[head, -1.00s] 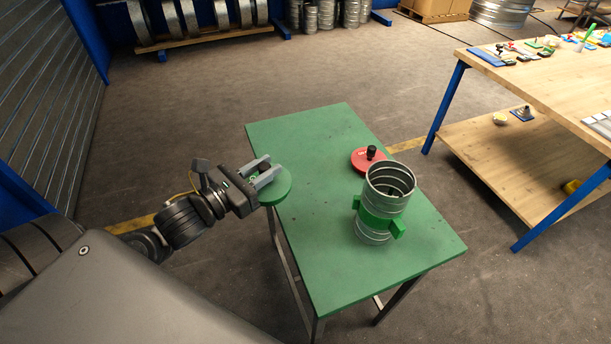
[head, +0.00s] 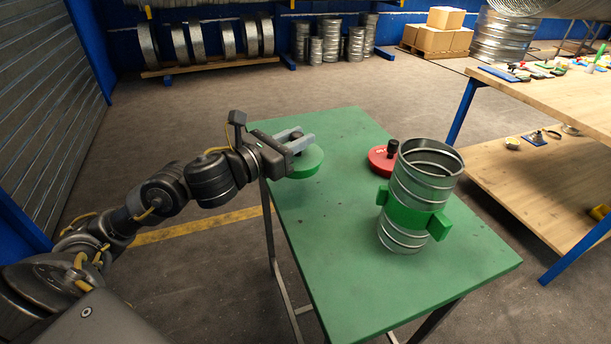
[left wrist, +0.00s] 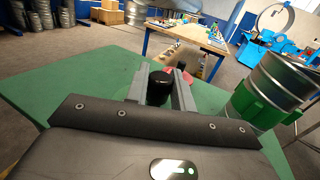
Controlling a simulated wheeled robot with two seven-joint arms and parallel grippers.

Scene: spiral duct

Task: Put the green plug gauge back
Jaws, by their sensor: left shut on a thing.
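The green plug gauge (head: 306,163) is a flat green disc at the left edge of the green table in the head view. My left gripper (head: 304,140) is shut on its black knob, which shows between the fingers in the left wrist view (left wrist: 160,86). I cannot tell whether the disc touches the table top. A red plug gauge (head: 383,160) with a black knob lies on the table behind the spiral duct. The spiral duct (head: 425,178) stands upright in a green holder (head: 408,215). My right gripper is not in view.
The green table (head: 350,270) is clear in front and between the gauge and duct. A wooden workbench (head: 560,100) with small tools stands at the right. Duct pieces (head: 340,40) and boxes (head: 443,35) stand at the back.

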